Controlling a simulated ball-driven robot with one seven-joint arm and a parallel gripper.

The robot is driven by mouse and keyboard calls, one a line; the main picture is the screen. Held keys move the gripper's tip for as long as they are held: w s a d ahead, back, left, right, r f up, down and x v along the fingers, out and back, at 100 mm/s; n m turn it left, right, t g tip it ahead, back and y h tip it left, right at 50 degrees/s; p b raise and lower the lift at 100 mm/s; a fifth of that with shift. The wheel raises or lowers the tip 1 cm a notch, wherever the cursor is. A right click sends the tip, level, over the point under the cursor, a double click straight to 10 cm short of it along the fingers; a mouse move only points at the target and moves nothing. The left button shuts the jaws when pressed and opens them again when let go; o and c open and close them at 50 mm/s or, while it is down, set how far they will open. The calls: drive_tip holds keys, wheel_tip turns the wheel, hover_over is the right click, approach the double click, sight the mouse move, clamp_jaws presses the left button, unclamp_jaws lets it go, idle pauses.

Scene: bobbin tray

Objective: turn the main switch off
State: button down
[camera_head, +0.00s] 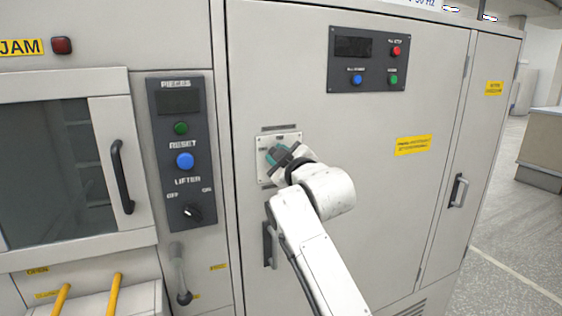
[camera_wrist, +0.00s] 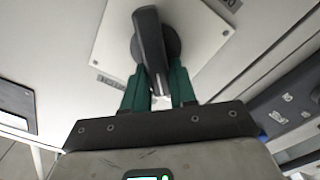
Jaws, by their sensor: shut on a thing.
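The main switch is a dark rotary handle (camera_wrist: 150,45) on a round dark base, set on a light square plate (camera_wrist: 105,35) with corner screws. In the head view the plate (camera_head: 262,171) sits on the cabinet door, and the switch handle is mostly hidden by my gripper. My gripper (camera_head: 276,156) reaches it from the lower right. In the wrist view the two green fingers of my gripper (camera_wrist: 158,88) are on either side of the handle's near end, shut on it. The handle's exact position against the plate's markings cannot be read.
Left of the switch is a dark panel (camera_head: 181,150) with buttons and a lifter knob. A dark door handle (camera_head: 269,245) is just below the plate, close to my arm. A button panel (camera_head: 367,60) is above right. Free floor (camera_head: 500,250) lies to the right.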

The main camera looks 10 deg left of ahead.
drive_tip(key=n, duration=0.3)
drive_tip(key=f+n, duration=0.1)
drive_tip(key=shift+s+a+n+b, duration=0.15)
drive_tip(key=shift+a+n+b, duration=0.1)
drive_tip(key=shift+n+b, duration=0.05)
drive_tip(key=shift+a+f+n, duration=0.1)
drive_tip(key=shift+f+n, duration=0.15)
drive_tip(key=shift+n, duration=0.95)
drive_tip(key=shift+a+f+n, duration=0.1)
drive_tip(key=shift+f+n, duration=0.15)
drive_tip(key=shift+n, duration=0.95)
drive_tip(key=shift+s, duration=0.1)
drive_tip(key=c, duration=1)
unclamp_jaws()
drive_tip(key=shift+d, duration=0.1)
drive_tip(key=b+v, duration=0.1)
drive_tip(key=v, duration=0.9)
drive_tip(key=shift+s+d, duration=0.2)
drive_tip(key=shift+s, duration=0.1)
